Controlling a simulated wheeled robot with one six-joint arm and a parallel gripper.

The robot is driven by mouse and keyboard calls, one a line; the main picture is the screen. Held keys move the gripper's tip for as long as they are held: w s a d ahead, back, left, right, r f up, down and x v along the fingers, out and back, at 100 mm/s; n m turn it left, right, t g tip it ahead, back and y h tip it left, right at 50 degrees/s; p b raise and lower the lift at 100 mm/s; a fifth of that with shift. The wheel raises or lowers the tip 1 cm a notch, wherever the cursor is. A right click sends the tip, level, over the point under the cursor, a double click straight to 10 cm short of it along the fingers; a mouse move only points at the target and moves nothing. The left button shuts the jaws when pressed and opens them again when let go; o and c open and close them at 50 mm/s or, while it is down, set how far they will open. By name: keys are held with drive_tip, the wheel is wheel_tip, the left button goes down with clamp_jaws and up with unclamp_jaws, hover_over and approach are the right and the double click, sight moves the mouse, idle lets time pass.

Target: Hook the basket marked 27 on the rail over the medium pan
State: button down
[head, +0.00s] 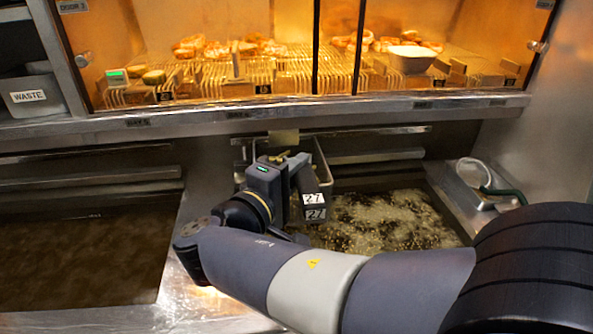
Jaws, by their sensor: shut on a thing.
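My gripper (279,158) is shut on the handle of the basket marked 27, whose dark handle end carries two white-on-black 27 labels (315,206). Part of the basket's metal frame (321,165) shows behind the gripper; my gripper and wrist hide most of the basket. It is at the left end of a pan of bubbling, foamy oil (390,220). A metal rail (385,130) runs along the back wall above this pan. A small metal plate (284,137) stands upright at the rail, behind the gripper. I cannot tell whether the basket touches the rail.
A wide pan of dark, still oil (75,260) lies at left, past a steel divider (190,225). Above is a lit warming cabinet with racks of food and a white bowl (411,58). A WASTE bin (35,97) is upper left.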

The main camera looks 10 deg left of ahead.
drive_tip(key=shift+f+b, duration=0.55)
drive_tip(key=shift+b, duration=0.2)
idle(0.3)
drive_tip(key=c, duration=1.2)
unclamp_jaws()
drive_tip(key=shift+o, duration=0.2)
drive_tip(key=shift+f, duration=0.1)
drive_tip(key=shift+s, duration=0.1)
drive_tip(key=b+v, duration=0.1)
drive_tip(key=v, duration=0.9)
drive_tip(key=shift+s+a+b, duration=0.15)
drive_tip(key=shift+s+b, duration=0.15)
drive_tip(key=shift+b, duration=0.1)
drive_tip(key=shift+w, duration=0.1)
